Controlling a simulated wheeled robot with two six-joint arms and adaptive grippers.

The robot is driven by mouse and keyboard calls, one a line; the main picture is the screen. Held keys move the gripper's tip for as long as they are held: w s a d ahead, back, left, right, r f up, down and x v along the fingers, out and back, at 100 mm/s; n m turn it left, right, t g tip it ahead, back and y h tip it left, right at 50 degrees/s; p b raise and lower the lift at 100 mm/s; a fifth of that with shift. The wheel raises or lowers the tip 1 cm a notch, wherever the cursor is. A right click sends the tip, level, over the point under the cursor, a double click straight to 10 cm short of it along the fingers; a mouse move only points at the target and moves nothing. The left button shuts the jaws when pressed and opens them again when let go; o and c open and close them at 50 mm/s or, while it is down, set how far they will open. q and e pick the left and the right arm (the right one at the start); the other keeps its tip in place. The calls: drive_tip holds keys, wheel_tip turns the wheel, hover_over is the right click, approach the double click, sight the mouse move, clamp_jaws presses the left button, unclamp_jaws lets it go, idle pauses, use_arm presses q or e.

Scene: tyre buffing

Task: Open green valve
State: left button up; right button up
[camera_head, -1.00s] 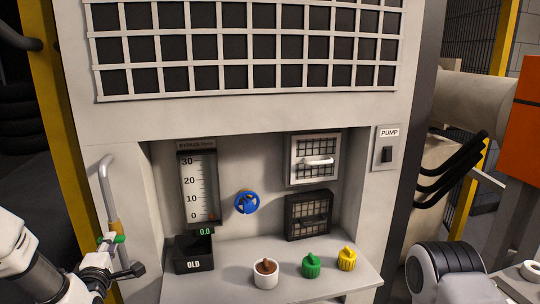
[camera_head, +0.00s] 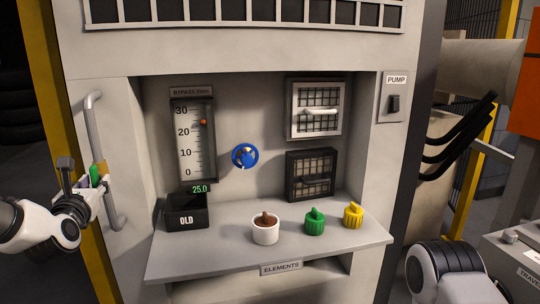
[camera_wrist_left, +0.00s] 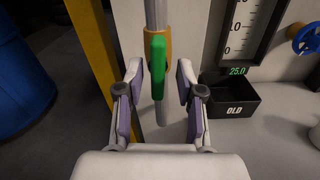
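The green valve handle (camera_head: 96,175) is on the grey vertical pipe at the left of the machine. It stands upright, along the pipe, and shows in the left wrist view (camera_wrist_left: 158,68) over an orange-yellow fitting (camera_wrist_left: 149,45). My left gripper (camera_head: 84,184) is at the handle. In the left wrist view the gripper (camera_wrist_left: 159,72) has its fingers apart, one on each side of the handle, with gaps visible. The bypass gauge (camera_head: 194,140) has its red marker high, and the readout (camera_head: 199,189) shows 25.0. My right gripper is out of view.
A shelf (camera_head: 230,259) holds a black OLD bin (camera_head: 187,221), a white pot (camera_head: 265,235) with brown contents, and green (camera_head: 314,221) and yellow (camera_head: 353,215) knobbed elements. A blue valve wheel (camera_head: 245,156) is on the back wall. A pump switch (camera_head: 394,104) is at right.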

use_arm(q)
drive_tip(key=shift+s+r, duration=0.1)
drive_tip(key=shift+r, duration=0.05)
drive_tip(key=shift+s, duration=0.1)
drive_tip(key=shift+s, duration=0.3)
drive_tip(key=b+v, duration=0.1)
drive_tip(key=v, duration=0.4)
drive_tip(key=shift+d+b, duration=0.1)
drive_tip(key=shift+b, duration=0.2)
